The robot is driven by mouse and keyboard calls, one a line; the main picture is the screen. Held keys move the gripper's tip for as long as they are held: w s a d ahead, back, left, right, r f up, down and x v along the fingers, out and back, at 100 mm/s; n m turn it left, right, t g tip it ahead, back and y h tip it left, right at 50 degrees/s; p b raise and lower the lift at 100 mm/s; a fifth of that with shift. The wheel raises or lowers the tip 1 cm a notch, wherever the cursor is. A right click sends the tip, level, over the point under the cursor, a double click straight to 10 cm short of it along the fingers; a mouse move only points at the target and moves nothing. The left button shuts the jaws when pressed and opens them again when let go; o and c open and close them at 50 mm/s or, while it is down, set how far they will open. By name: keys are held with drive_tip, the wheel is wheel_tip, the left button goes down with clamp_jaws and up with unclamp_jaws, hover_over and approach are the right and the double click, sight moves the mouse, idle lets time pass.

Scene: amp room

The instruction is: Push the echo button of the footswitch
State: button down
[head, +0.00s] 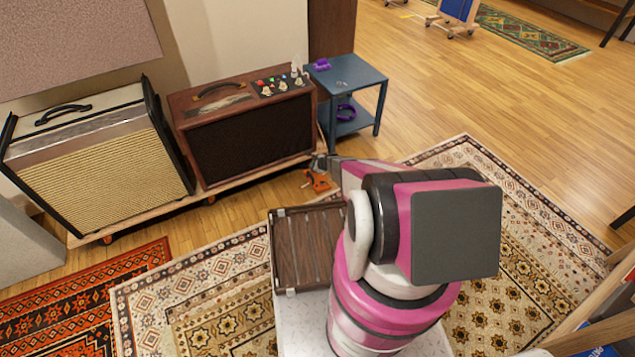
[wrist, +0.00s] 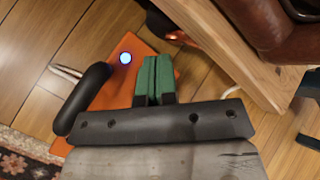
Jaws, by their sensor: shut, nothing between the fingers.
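The orange footswitch (head: 317,181) lies on the wood floor in front of the brown amp. In the wrist view the orange footswitch (wrist: 125,72) shows a lit round blue light (wrist: 125,58) on its top. My gripper (wrist: 154,62) is shut and empty, its green fingertips together over the right part of the footswitch. I cannot tell whether the tips touch it. The echo button cannot be made out, and no label is readable; my fingers and the dark gripper body cover part of the footswitch. In the head view my arm hides most of my gripper.
The brown amp (head: 245,133) and a cream amp (head: 95,165) stand on a low wooden platform (head: 160,213), whose edge is close to the right of the fingers in the wrist view. A blue side table (head: 346,78) stands behind. Patterned rugs (head: 225,270) cover the near floor.

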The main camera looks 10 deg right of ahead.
drive_tip(key=shift+r, duration=0.1)
drive_tip(key=shift+w+d+r, duration=0.1)
drive_tip(key=shift+d+r, duration=0.1)
drive_tip(key=shift+r, duration=1.25)
drive_tip(key=shift+d+r, duration=0.2)
drive_tip(key=shift+r, duration=1.25)
